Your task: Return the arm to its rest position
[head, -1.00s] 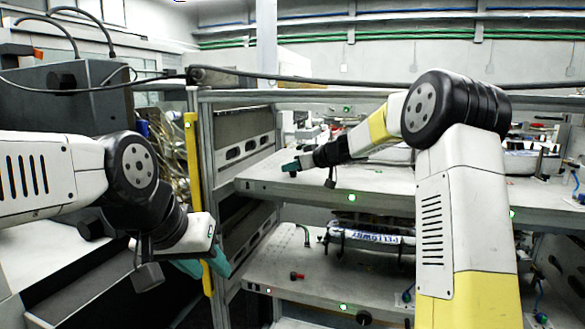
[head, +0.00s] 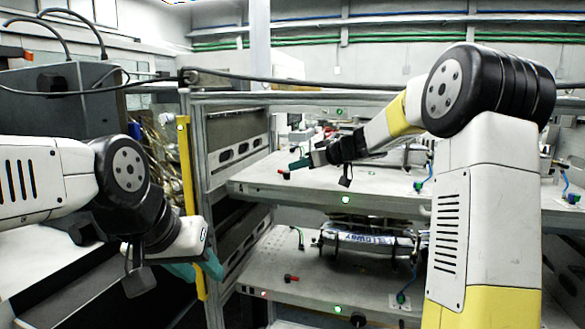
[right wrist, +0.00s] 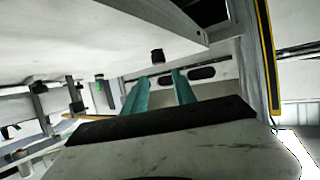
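My right arm rises at the right of the head view and reaches left over the upper shelf. Its gripper (head: 298,164) has teal fingers and is near that shelf's front left part. In the right wrist view the two teal fingers (right wrist: 160,92) stand apart with nothing between them, so it is open and empty. My left gripper (head: 196,270) is at the lower left, angled down beside the yellow post, with teal fingers partly hidden behind its wrist. I cannot tell its opening, and I see nothing held in it.
The upper shelf (head: 380,192) lies under the right gripper. A lower shelf (head: 265,272) carries a lettered cylindrical unit (head: 365,241). A yellow post (head: 186,165) stands by the rack's left side. A dark grey box (head: 85,100) is at the back left.

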